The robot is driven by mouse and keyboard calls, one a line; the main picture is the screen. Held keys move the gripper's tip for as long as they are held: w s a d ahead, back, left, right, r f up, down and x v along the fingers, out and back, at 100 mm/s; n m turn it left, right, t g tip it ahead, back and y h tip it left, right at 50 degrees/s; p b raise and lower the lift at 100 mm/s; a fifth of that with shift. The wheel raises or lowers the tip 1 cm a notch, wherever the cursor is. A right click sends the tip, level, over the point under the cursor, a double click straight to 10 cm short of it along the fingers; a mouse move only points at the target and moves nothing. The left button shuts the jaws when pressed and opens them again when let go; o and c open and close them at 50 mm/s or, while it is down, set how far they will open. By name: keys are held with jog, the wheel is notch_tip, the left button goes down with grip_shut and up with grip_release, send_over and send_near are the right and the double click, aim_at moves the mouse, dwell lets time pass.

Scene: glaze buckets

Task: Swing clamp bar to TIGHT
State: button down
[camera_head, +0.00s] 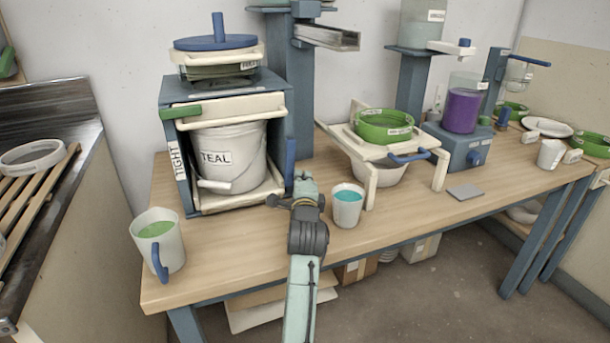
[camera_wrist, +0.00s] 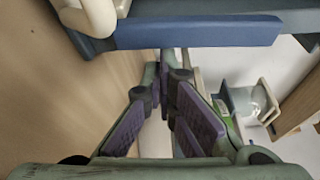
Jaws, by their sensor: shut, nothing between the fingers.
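The clamp frame (camera_head: 279,95) is a blue box-like stand around a grey bucket labelled TEAL (camera_head: 230,160). A cream bar (camera_head: 235,106) with a green end (camera_head: 181,112) crosses above the bucket. A TIGHT label (camera_head: 173,166) is on the frame's left post. A blue upright handle (camera_head: 291,160) is at the frame's right side. A blue bar, seemingly that handle (camera_wrist: 200,33), spans the top of the wrist view. My gripper (camera_head: 304,185) is shut and empty, just right of the frame. Its fingertips (camera_wrist: 168,65) appear close to the bar; contact cannot be told.
A cup of teal glaze (camera_head: 347,207) stands just right of my gripper. A mug of green glaze (camera_head: 158,242) is at the front left corner. A cream stand (camera_head: 440,170) with a green sieve (camera_head: 384,127) is to the right.

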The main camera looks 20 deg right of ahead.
aim_at(290, 177)
jog(key=a+m+p, duration=0.2)
jog(key=shift+a+g+p, duration=0.2)
jog(key=shift+g+p, duration=0.1)
jog(key=shift+p, duration=0.1)
jog(key=shift+a+m, duration=0.3)
jog(key=shift+a, duration=0.3)
jog(key=shift+s, duration=0.15)
